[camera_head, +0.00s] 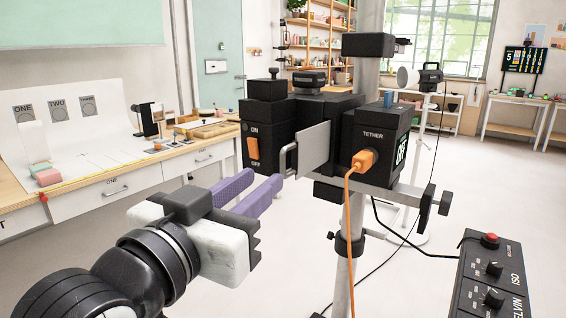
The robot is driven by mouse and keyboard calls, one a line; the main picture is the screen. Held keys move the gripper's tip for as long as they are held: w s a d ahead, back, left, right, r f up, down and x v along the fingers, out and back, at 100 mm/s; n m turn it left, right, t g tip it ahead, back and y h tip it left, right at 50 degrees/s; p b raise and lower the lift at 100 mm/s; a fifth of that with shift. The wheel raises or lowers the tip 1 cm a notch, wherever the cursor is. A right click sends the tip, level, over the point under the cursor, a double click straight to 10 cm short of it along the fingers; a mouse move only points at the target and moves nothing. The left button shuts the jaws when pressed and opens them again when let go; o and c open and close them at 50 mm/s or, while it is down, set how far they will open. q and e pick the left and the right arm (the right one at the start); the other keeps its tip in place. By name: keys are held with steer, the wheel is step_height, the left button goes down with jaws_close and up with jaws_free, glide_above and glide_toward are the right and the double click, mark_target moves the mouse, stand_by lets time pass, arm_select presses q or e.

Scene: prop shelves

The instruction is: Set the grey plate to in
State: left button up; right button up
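The grey plate (313,148) is a flat upright sheet with a metal pull handle (288,160) at its left edge. It sticks out from between the black camera body (325,108) and the black box marked TETHER (377,137). How deep it sits between them is hidden. My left gripper (267,179) reaches in from the lower left. Its two purple fingers are apart with nothing seen between them, and their tips are close to the handle, just left of and below it. I cannot tell whether they touch it. My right gripper is out of view.
An orange plug (364,160) and its cable hang from the TETHER box. An orange ON/OFF switch (253,148) is on the left block. A grey stand pole (342,270) holds the rig. A control box (490,275) is at lower right. A workbench (110,180) stands at left.

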mark_target(281, 164)
arm_select(q)
steer(key=x, duration=0.9)
steer(key=shift+w+f, duration=0.1)
steer(key=shift+w, duration=0.15)
jaws_close()
